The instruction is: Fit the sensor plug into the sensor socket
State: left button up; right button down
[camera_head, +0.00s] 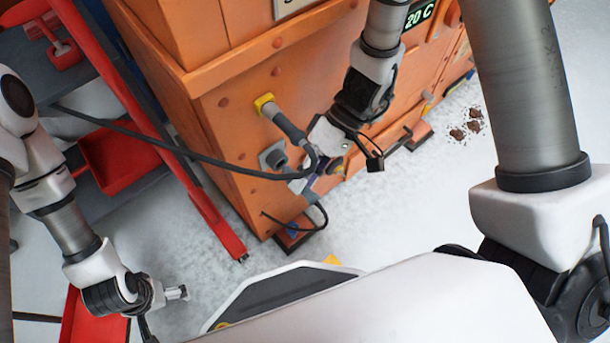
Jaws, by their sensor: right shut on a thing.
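The orange housing (225,110) carries a grey square socket (271,157) low on its near face, which looks like the sensor socket. My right gripper (306,180) is just right of it, shut on a small grey-blue plug (313,197). A dark cable (298,228) trails from below this plug. The fingers hide much of the plug, and I cannot tell whether its tip touches the socket. My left gripper (172,296) is at lower left, away from the housing; its finger gap is unclear.
A grey plug (289,128) sits in a yellow connector (264,103) above the socket; its thick black cable (160,140) loops past my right gripper and runs left. A red-framed shelf (150,110) with a red bin (115,160) stands left. Brown debris (465,128) lies on the pale floor.

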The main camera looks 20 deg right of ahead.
dwell(0.7)
jog(key=shift+b, duration=0.35)
jog(key=shift+w, duration=0.1)
jog(key=shift+w+a, duration=0.15)
jog(key=shift+w, duration=0.15)
jog(key=shift+w+a, duration=0.2)
jog(key=shift+w, duration=0.4)
jog(key=shift+w+a, duration=0.2)
jog(key=shift+w, duration=0.4)
jog(key=c, duration=1)
grip_release()
